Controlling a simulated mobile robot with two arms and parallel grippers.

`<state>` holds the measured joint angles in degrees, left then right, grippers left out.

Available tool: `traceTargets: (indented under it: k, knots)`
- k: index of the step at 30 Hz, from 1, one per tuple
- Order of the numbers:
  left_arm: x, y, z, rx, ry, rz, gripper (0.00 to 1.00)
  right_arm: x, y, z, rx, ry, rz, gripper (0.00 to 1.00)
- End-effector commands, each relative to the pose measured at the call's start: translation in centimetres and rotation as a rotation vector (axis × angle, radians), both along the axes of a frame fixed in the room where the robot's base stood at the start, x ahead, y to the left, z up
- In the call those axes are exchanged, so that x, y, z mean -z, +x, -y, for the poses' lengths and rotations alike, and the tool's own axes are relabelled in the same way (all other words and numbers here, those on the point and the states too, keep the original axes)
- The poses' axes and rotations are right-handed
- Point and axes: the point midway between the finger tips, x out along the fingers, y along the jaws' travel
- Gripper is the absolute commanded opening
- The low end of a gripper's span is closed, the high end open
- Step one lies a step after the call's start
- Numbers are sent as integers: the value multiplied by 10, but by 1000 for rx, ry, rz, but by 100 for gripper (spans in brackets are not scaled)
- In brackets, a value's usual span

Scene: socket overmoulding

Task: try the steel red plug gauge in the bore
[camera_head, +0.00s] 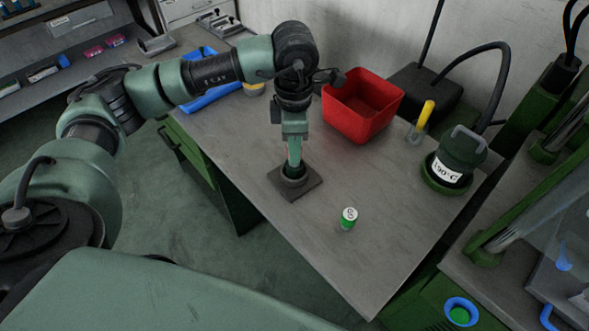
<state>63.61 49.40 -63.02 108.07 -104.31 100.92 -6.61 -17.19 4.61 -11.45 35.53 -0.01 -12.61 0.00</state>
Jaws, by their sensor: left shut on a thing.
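My left gripper (294,150) comes down from above over a dark square block (300,188) with a round raised collar on the grey bench. The gauge's lower end meets the collar, where the bore is. How deep it sits in the bore is hidden. My right gripper is not in view.
A small green and white cylinder (348,218) stands on the bench (375,265) right of the block. A red bin (362,105), a yellow-handled tool in a clear holder (420,122) and a green pot marked 190 °C (455,160) stand behind. The front bench surface is clear.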

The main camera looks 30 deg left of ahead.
Motion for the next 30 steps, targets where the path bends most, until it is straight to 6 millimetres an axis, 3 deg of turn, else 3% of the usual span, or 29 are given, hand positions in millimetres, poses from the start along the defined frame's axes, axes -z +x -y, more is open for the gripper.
traceTargets:
  k: [30]
  knots:
    - [-10,0,0,0,-1,-1,0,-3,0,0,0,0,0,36]
